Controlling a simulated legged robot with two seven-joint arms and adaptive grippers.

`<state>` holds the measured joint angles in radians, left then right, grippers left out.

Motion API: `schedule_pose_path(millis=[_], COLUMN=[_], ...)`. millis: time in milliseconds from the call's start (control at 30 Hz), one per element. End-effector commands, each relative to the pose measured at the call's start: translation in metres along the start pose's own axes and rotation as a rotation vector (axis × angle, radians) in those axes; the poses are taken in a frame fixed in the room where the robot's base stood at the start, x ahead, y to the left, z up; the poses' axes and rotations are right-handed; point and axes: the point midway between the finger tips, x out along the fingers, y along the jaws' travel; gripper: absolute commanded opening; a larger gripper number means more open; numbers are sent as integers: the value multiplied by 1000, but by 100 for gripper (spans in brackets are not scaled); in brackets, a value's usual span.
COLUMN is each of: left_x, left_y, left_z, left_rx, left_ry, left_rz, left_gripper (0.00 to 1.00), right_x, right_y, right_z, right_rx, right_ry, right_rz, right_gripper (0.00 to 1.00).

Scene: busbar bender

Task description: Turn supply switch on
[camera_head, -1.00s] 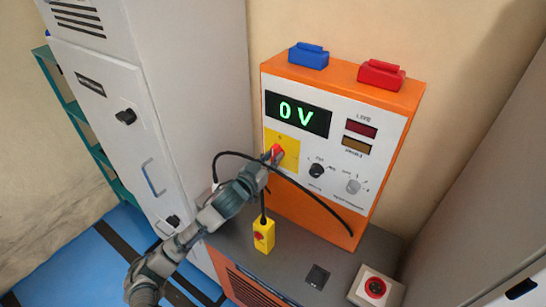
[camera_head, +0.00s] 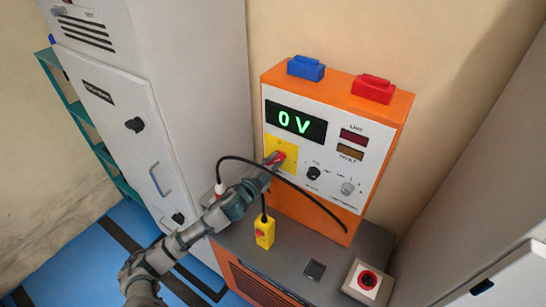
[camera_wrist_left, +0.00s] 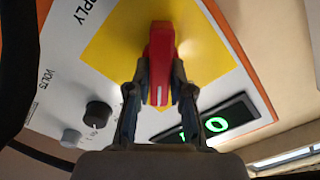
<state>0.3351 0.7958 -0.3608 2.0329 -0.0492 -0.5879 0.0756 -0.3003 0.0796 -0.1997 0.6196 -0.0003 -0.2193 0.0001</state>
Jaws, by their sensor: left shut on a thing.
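The supply switch is a red handle (camera_head: 278,156) on a yellow square plate (camera_head: 291,150) on the front of the orange and white supply unit (camera_head: 372,160). My left gripper (camera_head: 270,163) reaches it from the lower left and partly hides it. In the left wrist view the red handle (camera_wrist_left: 161,45) stands between the two fingers of my left gripper (camera_wrist_left: 160,92), which are shut on it. The green display (camera_head: 296,121) above the plate reads 0 V. My right gripper is not in view.
A black cable (camera_head: 310,189) loops across the unit's front, close to my left gripper. A yellow pendant box (camera_head: 265,232) hangs below. A grey cabinet (camera_head: 185,75) stands left. Black and grey knobs are right of the plate.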

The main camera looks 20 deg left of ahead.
Motion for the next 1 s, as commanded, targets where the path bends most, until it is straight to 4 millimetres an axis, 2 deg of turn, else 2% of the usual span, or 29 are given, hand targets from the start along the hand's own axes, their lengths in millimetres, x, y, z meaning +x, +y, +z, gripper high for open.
schedule_pose_path(millis=[100, 600, 1000], left_x=[0, 0, 0], left_y=[-2, 4, 8], left_z=[-2, 0, 3], left_rx=[110, 552, 745], left_ry=[0, 1, -1], left_rz=[-1, 2, 5], left_gripper=[0, 0, 0], right_x=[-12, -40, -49], right_y=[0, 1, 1], right_z=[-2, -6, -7], right_rx=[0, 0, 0], right_ry=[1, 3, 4], right_rz=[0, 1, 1], right_gripper=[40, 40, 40])
